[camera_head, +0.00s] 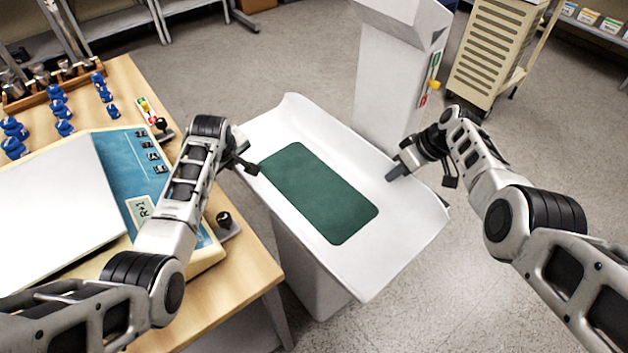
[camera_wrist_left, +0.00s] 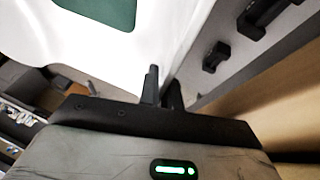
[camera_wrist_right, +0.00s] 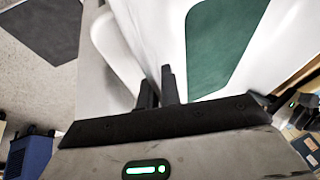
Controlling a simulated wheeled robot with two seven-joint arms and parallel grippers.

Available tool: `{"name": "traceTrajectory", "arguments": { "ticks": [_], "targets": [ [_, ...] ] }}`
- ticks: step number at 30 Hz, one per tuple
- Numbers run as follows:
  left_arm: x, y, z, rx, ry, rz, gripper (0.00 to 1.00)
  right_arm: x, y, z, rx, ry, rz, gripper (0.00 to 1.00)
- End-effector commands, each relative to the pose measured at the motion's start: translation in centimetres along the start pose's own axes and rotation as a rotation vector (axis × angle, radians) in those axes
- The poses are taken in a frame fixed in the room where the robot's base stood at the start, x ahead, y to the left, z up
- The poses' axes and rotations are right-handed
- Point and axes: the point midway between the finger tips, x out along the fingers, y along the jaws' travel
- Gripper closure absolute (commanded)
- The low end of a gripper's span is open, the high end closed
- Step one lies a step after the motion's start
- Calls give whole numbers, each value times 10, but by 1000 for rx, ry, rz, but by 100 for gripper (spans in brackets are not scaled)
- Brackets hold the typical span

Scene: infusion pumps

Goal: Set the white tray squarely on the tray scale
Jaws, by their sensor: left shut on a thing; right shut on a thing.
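The white tray (camera_head: 395,245), with a raised curved rim and a dark green pad (camera_head: 318,192), is in the middle of the head view, above a white pedestal. My left gripper (camera_head: 250,166) is shut on its left rim; the tray wall (camera_wrist_left: 130,65) passes between the fingers in the left wrist view. My right gripper (camera_head: 393,173) is shut on its right rim, also seen in the right wrist view (camera_wrist_right: 158,88). A cream and blue device with a flat pale plate (camera_head: 55,215), which looks like the tray scale, sits on the left table. I cannot tell whether the tray touches the pedestal.
The wooden table (camera_head: 245,275) holds blue weights (camera_head: 60,105) and black knobs near its right edge. A white column (camera_head: 395,75) stands behind the tray. A beige cart (camera_head: 495,45) is at the back right.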

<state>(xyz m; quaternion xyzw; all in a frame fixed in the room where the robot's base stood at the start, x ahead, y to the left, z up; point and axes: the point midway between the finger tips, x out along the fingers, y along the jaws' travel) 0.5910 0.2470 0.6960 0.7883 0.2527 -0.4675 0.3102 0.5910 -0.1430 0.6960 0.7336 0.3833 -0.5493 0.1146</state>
Motion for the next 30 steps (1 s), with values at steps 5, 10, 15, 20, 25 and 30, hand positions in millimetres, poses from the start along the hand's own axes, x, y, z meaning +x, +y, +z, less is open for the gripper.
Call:
{"name": "traceTrajectory", "arguments": {
  "ticks": [5, 10, 15, 20, 25, 30],
  "targets": [
    [-6, 3, -3, 0, 0, 2, 100, -6, -2, -3, -1, 1, 0, 100],
    [-20, 7, -9, -1, 1, 3, 100, -20, -6, -9, -1, 2, 1, 100],
    [-37, 12, -16, -1, 1, 3, 100, -37, -10, -16, -1, 2, 1, 100],
    [-46, 14, -19, -1, 1, 3, 100, -46, -13, -20, -1, 2, 1, 100],
    [-46, 14, -19, -1, 1, 3, 100, -46, -13, -20, -1, 2, 1, 100],
    [-46, 14, -19, -1, 1, 3, 100, -45, -13, -20, -1, 2, 1, 100]
  ]
}}
